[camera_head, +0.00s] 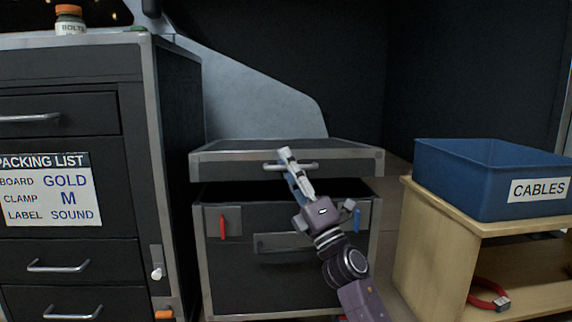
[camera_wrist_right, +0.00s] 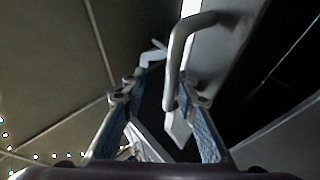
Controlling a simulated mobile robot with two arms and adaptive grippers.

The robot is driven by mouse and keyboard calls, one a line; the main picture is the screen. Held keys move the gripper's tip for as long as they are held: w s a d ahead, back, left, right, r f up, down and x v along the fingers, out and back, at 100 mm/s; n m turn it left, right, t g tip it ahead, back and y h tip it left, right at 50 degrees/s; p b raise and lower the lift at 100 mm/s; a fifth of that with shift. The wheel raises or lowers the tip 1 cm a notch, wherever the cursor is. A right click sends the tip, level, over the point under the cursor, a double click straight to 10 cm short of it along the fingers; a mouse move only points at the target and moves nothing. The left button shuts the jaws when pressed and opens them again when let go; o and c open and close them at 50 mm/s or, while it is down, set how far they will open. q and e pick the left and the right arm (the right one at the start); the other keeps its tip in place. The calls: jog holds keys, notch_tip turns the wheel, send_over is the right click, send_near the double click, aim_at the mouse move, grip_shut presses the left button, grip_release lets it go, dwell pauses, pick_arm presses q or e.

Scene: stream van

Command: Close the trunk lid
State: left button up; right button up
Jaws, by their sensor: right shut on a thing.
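The dark trunk (camera_head: 285,285) with metal edges stands in the middle of the head view. Its lid (camera_head: 345,153) is partly lowered, nearly level, with a dark gap between it and the trunk body. My right gripper (camera_head: 290,163) is at the lid's front edge, shut on the lid handle (camera_head: 308,166). In the right wrist view the grey bent handle (camera_wrist_right: 178,55) passes between the fingers. A red latch (camera_head: 222,227) and a blue latch (camera_head: 357,220) sit on the trunk's front. My right forearm hides part of the front. My left gripper is not in view.
A dark drawer cabinet (camera_head: 70,215) with a packing list stands close on the left, a bolts jar (camera_head: 70,22) on top. On the right, a wooden shelf (camera_head: 440,250) carries a blue cables bin (camera_head: 460,180). A red-handled object (camera_head: 487,295) lies on its lower shelf.

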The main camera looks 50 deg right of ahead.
jog(key=w+f+b+v, duration=0.1)
jog(key=v, duration=0.6)
jog(key=shift+d+f+h, duration=0.2)
jog(key=shift+d+h, duration=0.1)
jog(key=shift+d, duration=0.45)
jog(key=shift+s, duration=0.1)
